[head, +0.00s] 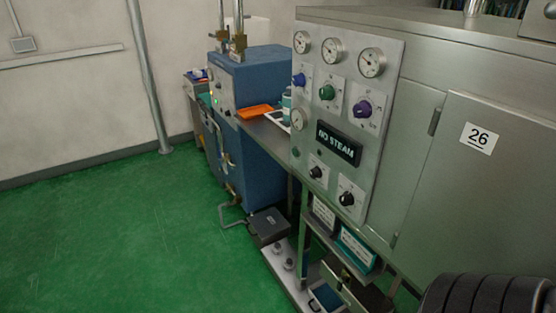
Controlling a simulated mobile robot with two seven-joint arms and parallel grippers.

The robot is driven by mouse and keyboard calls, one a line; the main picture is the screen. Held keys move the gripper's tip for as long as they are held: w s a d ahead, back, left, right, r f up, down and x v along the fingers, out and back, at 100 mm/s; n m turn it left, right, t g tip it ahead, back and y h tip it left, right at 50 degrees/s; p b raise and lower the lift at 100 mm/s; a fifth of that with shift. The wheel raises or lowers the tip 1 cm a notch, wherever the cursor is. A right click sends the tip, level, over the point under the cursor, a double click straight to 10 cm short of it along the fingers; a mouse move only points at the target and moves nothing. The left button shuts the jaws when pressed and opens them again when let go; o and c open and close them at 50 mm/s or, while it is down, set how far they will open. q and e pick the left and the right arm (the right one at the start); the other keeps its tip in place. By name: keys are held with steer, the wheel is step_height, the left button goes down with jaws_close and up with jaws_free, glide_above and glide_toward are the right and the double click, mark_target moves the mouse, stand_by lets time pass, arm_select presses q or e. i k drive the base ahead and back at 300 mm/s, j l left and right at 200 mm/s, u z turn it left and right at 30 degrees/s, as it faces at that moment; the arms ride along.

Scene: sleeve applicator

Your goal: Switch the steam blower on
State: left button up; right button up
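A steel control panel (341,180) faces me at the centre. It bears round gauges (372,62), a blue knob (299,81), a green knob (327,92) and a purple knob (362,109). Below the sign are two black rotary switches, a left one (316,172) and a right one (346,198). Their labels are too small to read, so I cannot tell which one belongs to the steam blower.
A steel cabinet (490,200) marked 26 stands to the right. A blue machine (262,150) with pipes stands behind the panel, near an orange tray (254,111). A grey pedal box (268,226) is low in front. The green floor (110,235) at left is clear.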

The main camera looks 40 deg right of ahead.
mark_target(315, 173)
steer(key=i+z, duration=0.25)
steer(key=i+j+z, duration=0.25)
steer(key=i, duration=0.25)
steer(key=i+j+z, duration=0.2)
steer(key=i, duration=0.15)
steer(key=i+j+z, duration=0.2)
steer(key=z, duration=0.25)
steer(key=i+j+z, duration=0.3)
steer(key=z, duration=0.15)
steer(key=i+j+z, duration=0.2)
steer(key=j+z, duration=0.15)
steer(key=z, duration=0.15)
steer(key=i+j+z, duration=0.15)
steer(key=j+z, duration=0.3)
steer(key=l, duration=0.05)
